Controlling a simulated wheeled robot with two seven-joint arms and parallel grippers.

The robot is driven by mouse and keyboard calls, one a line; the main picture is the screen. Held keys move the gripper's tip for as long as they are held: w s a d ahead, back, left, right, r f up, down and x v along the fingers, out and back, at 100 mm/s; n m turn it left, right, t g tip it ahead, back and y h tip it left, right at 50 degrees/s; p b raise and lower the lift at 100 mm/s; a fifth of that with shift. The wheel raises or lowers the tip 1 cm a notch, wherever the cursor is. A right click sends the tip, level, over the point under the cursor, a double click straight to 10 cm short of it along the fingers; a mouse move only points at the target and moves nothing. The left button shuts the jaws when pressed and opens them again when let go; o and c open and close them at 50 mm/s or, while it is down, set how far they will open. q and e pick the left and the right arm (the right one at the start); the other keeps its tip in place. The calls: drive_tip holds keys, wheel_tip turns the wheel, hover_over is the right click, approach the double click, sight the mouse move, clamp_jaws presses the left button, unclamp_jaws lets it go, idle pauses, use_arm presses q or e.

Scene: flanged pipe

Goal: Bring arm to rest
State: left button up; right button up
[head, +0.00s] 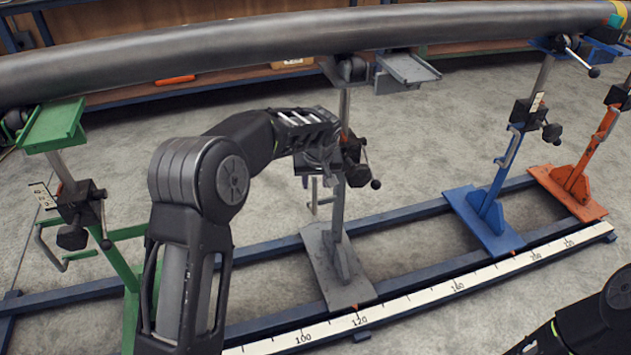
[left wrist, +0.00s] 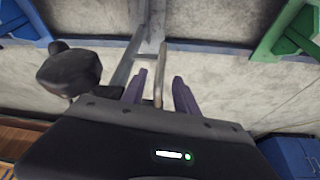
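My left arm reaches in from the left in the head view, with its gripper (head: 316,178) in front of the grey stand (head: 342,265), near the stand's black clamp and knob. In the left wrist view my left gripper (left wrist: 160,88) has its two fingers apart. A thin metal bar (left wrist: 159,72) shows between them, with a gap on each side. I cannot tell whether the bar lies within the fingers' reach. A dark knob (left wrist: 70,74) is beside the gripper. Part of my right arm shows at the lower right of the head view; its gripper is out of sight.
A long grey pipe (head: 250,52) spans the top, above the stands. A green stand (head: 112,255) is at left, blue (head: 484,215) and orange (head: 580,172) stands at right. A blue rail frame with a white scale (head: 430,300) runs along the floor.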

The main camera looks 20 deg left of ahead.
use_arm(q)
drive_tip(key=s+d+f+m+g+h, duration=0.15)
drive_tip(key=s+d+f, duration=0.25)
drive_tip(key=s+f, duration=0.65)
drive_tip(key=s+d+f+m+g+h, duration=0.1)
drive_tip(key=s+d+f+h, duration=0.25)
drive_tip(key=s+f, duration=0.75)
drive_tip(key=s+d+f+g, duration=0.1)
drive_tip(key=s+d+f, duration=0.15)
drive_tip(key=s, duration=0.45)
drive_tip(key=s+d+f+h, duration=0.1)
drive_tip(key=s+d+f, duration=0.15)
drive_tip(key=s, duration=0.55)
drive_tip(key=s+d+f+g, duration=0.1)
drive_tip(key=s+d+f, duration=0.15)
drive_tip(key=s, duration=0.45)
drive_tip(key=w+d+r+p, duration=0.1)
drive_tip(key=r+p, duration=1.1)
drive_tip(key=w+d+r+t+p, duration=0.1)
drive_tip(key=w+r+p, duration=0.1)
drive_tip(key=r+p, duration=1)
drive_tip(key=shift+w+d+r+m, duration=0.3)
drive_tip(key=shift+r+m, duration=0.15)
drive_tip(key=shift+r, duration=0.35)
